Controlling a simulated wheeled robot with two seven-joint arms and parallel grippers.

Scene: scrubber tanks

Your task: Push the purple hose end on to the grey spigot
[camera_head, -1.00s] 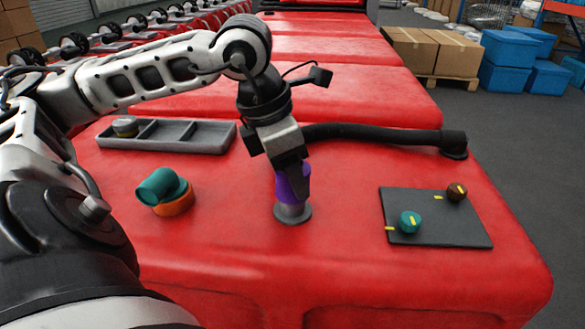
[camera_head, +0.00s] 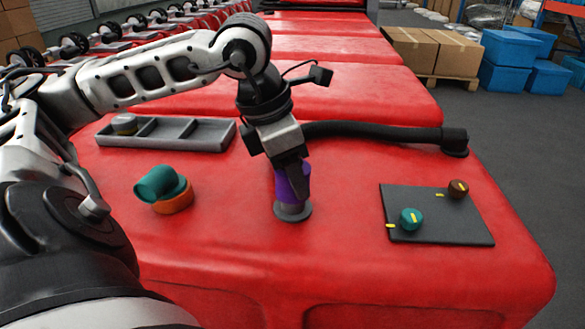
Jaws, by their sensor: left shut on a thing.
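The purple hose end (camera_head: 293,186) stands at the middle of the red surface, right above the grey spigot (camera_head: 292,211). My left gripper (camera_head: 294,172) is shut on the purple hose end and comes down on it from above. The black hose (camera_head: 372,132) runs from behind the gripper to a black fitting at the right. The purple end meets the spigot, whose round base shows below it. How far it sits over the spigot cannot be told, as the upper spigot is hidden. My right gripper is not in view.
A grey tray (camera_head: 165,147) with compartments lies at the back left. A teal elbow (camera_head: 160,183) sits on an orange ring (camera_head: 174,204) at the left. A dark panel (camera_head: 437,226) with a teal knob (camera_head: 411,219) and a brown knob (camera_head: 458,188) lies at the right. The front surface is clear.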

